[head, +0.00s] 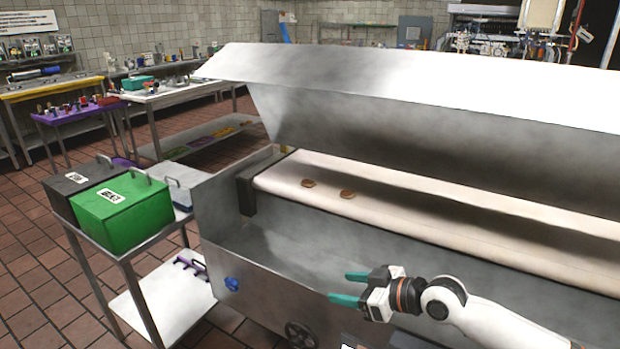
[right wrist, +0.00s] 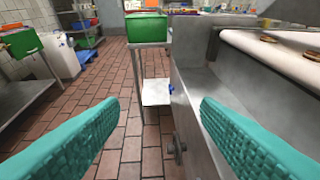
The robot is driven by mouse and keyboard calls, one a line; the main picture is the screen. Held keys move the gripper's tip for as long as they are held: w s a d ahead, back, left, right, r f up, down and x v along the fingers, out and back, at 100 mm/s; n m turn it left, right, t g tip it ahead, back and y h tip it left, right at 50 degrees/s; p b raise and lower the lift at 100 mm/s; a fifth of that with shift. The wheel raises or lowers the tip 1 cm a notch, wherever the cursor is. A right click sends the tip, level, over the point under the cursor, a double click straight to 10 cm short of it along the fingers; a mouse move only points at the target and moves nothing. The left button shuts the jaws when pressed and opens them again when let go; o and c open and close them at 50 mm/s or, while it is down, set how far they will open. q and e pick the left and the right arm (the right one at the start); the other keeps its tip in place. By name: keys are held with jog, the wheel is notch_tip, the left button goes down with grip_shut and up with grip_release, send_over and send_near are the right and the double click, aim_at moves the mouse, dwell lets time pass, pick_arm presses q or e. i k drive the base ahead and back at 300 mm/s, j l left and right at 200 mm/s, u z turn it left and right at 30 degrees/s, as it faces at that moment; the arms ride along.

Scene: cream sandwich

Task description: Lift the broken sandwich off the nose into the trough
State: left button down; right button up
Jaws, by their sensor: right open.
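Two small brown sandwiches lie on the cream conveyor belt (head: 420,212) near its left end, the nose. One sandwich (head: 308,183) is nearer the nose and the other sandwich (head: 347,194) is just right of it. I cannot tell which is broken. Both also show at the upper right of the right wrist view. The metal trough (head: 275,240) runs below and in front of the belt; its visible floor looks empty. My right gripper (head: 350,287) is open and empty at the trough's front wall, apart from the sandwiches, with teal fingers pointing left. My left gripper is not in view.
A slanted metal hood (head: 400,120) hangs over the belt. Left of the machine, a cart carries a green box (head: 125,212), a black box (head: 78,180) and a grey box (head: 172,185). A blue knob (head: 232,284) and a handwheel (head: 300,335) stick out in front.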

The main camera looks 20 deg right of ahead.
aim_at(307, 183)
jog(key=i+l, duration=0.55)
jog(key=i, duration=0.15)
jog(key=i+l, duration=0.5)
jog(key=i, duration=0.2)
